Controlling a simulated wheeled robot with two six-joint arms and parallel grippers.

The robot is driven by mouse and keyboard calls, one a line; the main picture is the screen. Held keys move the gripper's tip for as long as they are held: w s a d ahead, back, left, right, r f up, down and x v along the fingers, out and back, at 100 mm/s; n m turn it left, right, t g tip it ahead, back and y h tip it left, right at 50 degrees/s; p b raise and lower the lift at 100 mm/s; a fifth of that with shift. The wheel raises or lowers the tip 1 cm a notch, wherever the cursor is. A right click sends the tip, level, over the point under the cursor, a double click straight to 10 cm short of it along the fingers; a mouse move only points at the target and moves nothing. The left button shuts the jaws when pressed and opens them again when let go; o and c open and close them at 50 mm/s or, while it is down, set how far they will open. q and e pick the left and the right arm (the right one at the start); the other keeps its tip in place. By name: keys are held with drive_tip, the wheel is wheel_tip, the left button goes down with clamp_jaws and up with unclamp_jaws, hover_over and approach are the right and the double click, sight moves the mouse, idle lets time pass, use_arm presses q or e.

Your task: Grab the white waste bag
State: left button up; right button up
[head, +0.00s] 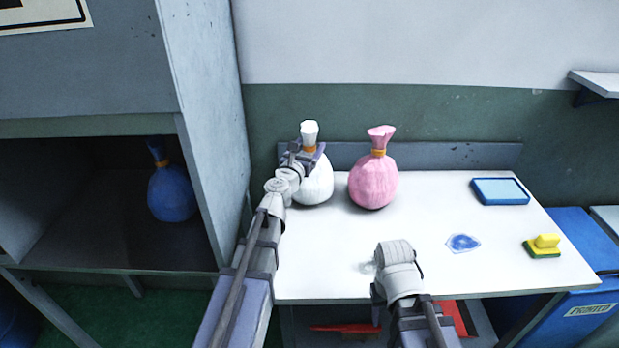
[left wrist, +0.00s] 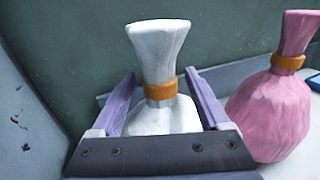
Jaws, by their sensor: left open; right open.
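The white waste bag (head: 316,185) stands upright at the back left of the white table, its neck tied with an orange band. In the left wrist view the white bag (left wrist: 162,60) rises between the two purple fingers of my left gripper (left wrist: 160,100). My left gripper (head: 308,153) is open, with one finger on each side of the bag's neck near the band; I cannot tell whether they touch it. It hides part of the bag in the head view. My right gripper (head: 370,267) is open and empty over the table's front edge; its fingers are mostly hidden.
A pink bag (head: 373,184) stands just right of the white one. A blue tray (head: 500,191), a blue-and-clear packet (head: 463,243) and a yellow-green sponge (head: 542,246) lie on the table (head: 430,205). A blue bag (head: 172,192) sits in the cabinet at left.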

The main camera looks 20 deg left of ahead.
use_arm(q)
drive_tip(key=w, duration=0.3)
drive_tip(key=shift+w+d+f, duration=0.1)
drive_tip(key=shift+w+f, duration=0.05)
drive_tip(key=shift+w, duration=0.25)
drive_tip(key=shift+s, duration=0.1)
drive_tip(key=shift+c, duration=0.4)
clamp_jaws()
idle(0.5)
